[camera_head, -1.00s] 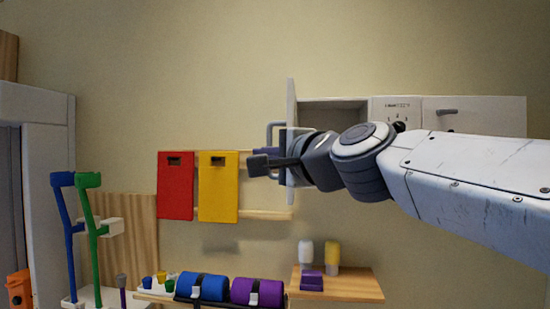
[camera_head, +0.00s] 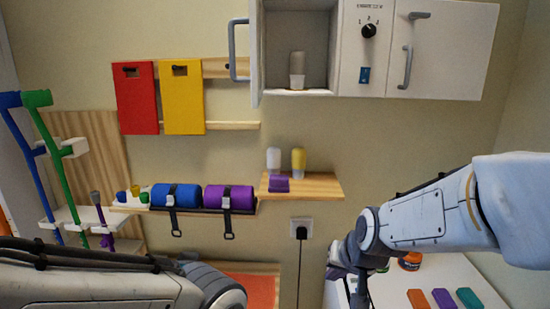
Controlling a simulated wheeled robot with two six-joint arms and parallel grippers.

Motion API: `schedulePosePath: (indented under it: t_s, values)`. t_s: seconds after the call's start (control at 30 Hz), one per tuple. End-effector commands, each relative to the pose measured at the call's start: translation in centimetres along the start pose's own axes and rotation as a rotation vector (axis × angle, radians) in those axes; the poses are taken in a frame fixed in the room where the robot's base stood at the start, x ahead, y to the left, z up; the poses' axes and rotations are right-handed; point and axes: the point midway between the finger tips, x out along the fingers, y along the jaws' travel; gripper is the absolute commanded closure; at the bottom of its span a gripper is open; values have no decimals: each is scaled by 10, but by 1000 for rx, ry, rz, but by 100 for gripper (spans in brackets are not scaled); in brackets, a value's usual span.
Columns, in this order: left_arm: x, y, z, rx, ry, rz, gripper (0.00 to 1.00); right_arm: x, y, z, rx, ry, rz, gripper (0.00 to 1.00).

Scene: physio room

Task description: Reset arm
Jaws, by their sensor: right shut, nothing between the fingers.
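My right arm comes in from the right, and its gripper (camera_head: 354,291) hangs down at the bottom, over the left part of a white table. The gripper is shut and empty, partly cut off by the lower edge. My left arm shows at the lower left, reaching toward the bottom middle. Its gripper is out of the picture.
A white wall cabinet (camera_head: 478,50) has its left door (camera_head: 254,50) open, with a bottle (camera_head: 297,70) inside. A wooden shelf (camera_head: 325,186) carries bottles and a purple block. The white table (camera_head: 450,280) holds coloured blocks and an orange-lidded jar (camera_head: 409,261).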

Motion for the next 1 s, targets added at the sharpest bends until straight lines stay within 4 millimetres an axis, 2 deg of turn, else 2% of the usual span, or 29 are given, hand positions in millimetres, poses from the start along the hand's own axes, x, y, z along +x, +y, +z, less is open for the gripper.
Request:
schedulePosePath:
  t_s: [0.03, 0.1, 0.47, 0.77, 1.0]
  values:
    - [0, 0, 0, 0, 0, 0, 100, 5, 14, 14, -28, -36, 30, 100]
    - [0, 0, 0, 0, 0, 0, 100, 10, 30, 30, -68, -79, 62, 100]
    - [0, 0, 0, 0, 0, 0, 100, 16, 94, 108, -241, -286, 168, 100]
    - [29, -2, 2, -2, 0, 0, 100, 19, 44, 148, -412, -349, 90, 100]
    - [56, -4, 3, -3, 0, 0, 100, 11, 8, 200, -591, -427, 16, 100]
